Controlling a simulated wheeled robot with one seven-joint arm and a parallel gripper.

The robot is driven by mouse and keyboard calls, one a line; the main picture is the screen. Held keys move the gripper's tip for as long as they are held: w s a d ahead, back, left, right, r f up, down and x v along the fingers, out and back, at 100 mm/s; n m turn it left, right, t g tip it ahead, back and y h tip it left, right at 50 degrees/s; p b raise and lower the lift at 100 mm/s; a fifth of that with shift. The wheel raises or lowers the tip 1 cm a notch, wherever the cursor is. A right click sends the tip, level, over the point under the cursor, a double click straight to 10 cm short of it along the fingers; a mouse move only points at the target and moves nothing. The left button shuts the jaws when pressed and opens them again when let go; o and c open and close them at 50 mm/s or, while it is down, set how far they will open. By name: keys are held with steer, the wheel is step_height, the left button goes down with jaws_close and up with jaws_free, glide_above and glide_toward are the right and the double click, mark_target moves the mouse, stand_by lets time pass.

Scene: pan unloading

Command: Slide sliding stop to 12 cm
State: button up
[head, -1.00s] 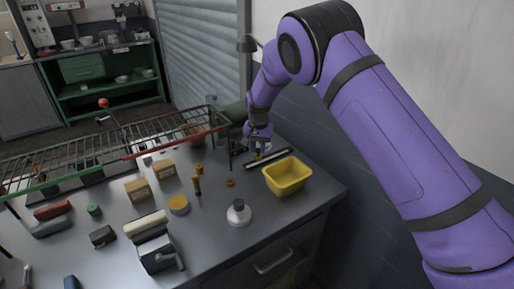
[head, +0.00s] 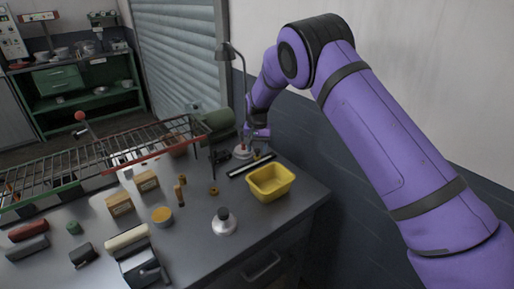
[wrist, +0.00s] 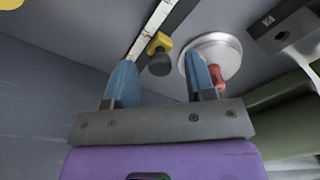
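The sliding stop (wrist: 161,42) is a small yellow block with a dark round knob, on a dark rail with a white scale strip (wrist: 150,30) in the wrist view. The scale marks are too small to read. My gripper (wrist: 161,66) is open, its two blue fingers apart. The stop appears in the gap between the fingertips, apart from both; I cannot tell how far beyond them it lies. In the head view the rail (head: 243,170) lies behind the yellow bin, with the stop (head: 257,155) near its far right part. My gripper there is mostly hidden.
A round silver base (wrist: 228,52) and a red part (wrist: 217,78) lie close to the right finger. The desk lamp (head: 224,50) stands beside my arm. A yellow bin (head: 270,196) is in front of the rail. A wire rack (head: 75,165) stands left.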

mark_target(258, 149)
step_height(258, 149, up, 11)
stand_by(0.7)
steer(key=shift+f, duration=0.1)
steer(key=s+d+r+t+y, duration=0.1)
steer(key=s+d+r, duration=0.85)
steer(key=r, duration=0.25)
steer(key=s+d+r+t, duration=0.1)
steer(key=s+d+r, duration=0.7)
steer(key=s+r, duration=0.3)
steer(key=s+d+n+t, duration=0.1)
steer(key=s+d, duration=0.3)
steer(key=s, duration=1)
steer(key=s+d+n+t+h, duration=0.1)
steer(key=s+d, duration=0.3)
steer(key=s, duration=1.1)
steer(key=shift+r+t, duration=0.35)
steer(key=shift+t, duration=0.25)
